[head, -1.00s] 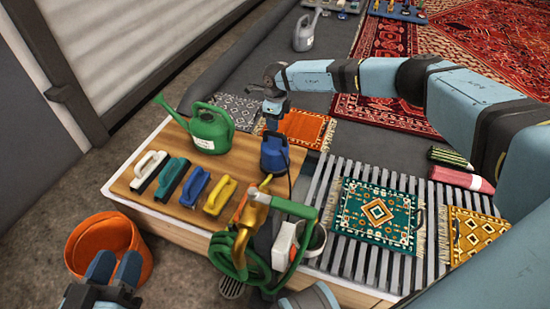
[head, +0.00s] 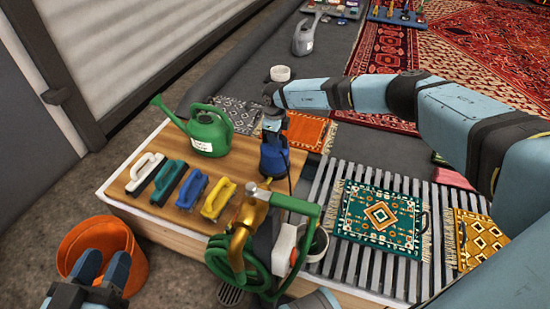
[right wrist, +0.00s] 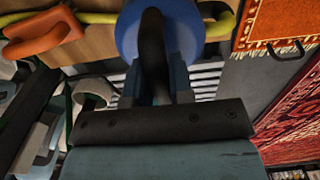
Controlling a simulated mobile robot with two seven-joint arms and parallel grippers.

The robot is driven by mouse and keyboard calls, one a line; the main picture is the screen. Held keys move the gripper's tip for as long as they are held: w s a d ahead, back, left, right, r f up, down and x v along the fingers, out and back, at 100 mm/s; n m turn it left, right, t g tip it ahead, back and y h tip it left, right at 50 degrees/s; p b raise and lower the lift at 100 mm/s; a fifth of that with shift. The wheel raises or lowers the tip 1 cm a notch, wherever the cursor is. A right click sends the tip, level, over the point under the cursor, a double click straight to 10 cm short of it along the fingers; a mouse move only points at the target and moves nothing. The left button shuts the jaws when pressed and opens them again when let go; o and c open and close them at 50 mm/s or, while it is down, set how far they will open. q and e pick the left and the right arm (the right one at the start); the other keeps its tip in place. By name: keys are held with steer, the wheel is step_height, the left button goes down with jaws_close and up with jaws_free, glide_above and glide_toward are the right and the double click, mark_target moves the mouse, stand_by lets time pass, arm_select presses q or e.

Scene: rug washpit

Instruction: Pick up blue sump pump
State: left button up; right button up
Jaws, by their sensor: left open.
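The blue sump pump (head: 273,160) stands upright on the wooden top, right of the green watering can. My right gripper (head: 273,124) is directly above it, with its fingers down at the pump's top. In the right wrist view, the pump's round blue body (right wrist: 205,22) is beyond the fingertips. A black part, like a handle or hose, runs between the blue fingers (right wrist: 157,85). I cannot tell whether the fingers press on it. My left gripper (head: 103,268) is open and empty at the lower left, over the orange bucket.
The watering can (head: 208,135) and several coloured brushes (head: 182,187) lie left of the pump. A brass fitting with a green hose (head: 245,235) stands in front. A slatted rack with a green rug (head: 380,215) is to the right. The orange bucket (head: 130,262) is on the floor.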

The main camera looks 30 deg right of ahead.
jaws_close()
stand_by(1.0)
steer(key=shift+w+r, duration=0.1)
